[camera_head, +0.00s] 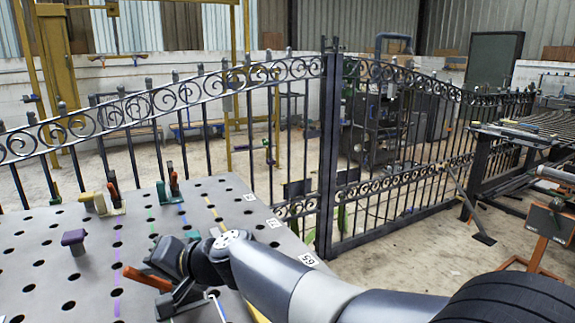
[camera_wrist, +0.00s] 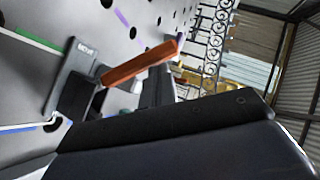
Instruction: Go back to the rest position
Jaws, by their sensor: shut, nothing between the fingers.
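My arm reaches in from the lower right in the head view. My gripper (camera_head: 174,264) is at its end, low over the perforated metal table (camera_head: 35,245), close to an orange-handled clamp (camera_head: 148,280). The gripper is shut and empty; its fingertips are hard to make out there. In the wrist view a large dark block, which seems to be part of my gripper, fills the lower part. The clamp's orange handle (camera_wrist: 140,62) shows just beyond it. I cannot tell whether they touch.
A dark scrollwork gate (camera_head: 400,150) with a thick post (camera_head: 330,150) stands behind the table. More clamps (camera_head: 172,185) and a purple-topped piece (camera_head: 75,240) are on the table. A rack table (camera_head: 520,130) stands at right. Concrete floor (camera_head: 400,262) lies open before the gate.

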